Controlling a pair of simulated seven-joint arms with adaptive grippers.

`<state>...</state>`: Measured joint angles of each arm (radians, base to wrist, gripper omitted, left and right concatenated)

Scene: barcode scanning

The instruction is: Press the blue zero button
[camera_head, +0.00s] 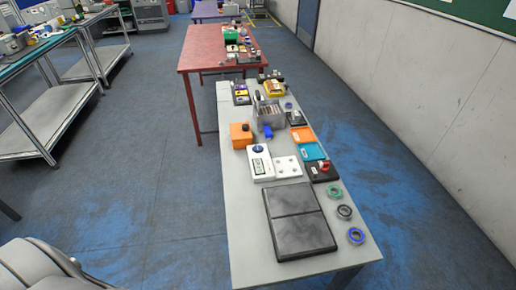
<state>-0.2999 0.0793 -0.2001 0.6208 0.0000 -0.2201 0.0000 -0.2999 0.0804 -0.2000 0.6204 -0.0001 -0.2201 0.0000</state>
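A white device (260,168) with a small display stands on the long grey table. A round dark blue button (258,148) sits at its far end; it is too small for me to read any label. A smaller, brighter blue object (267,131) lies just beyond it, beside a clear bin. Neither gripper is in view, so nothing is seen touching the button.
A dark two-panel pad (298,221) lies nearer, with several rings (355,235) along the right edge. A red table (203,52) stands behind.

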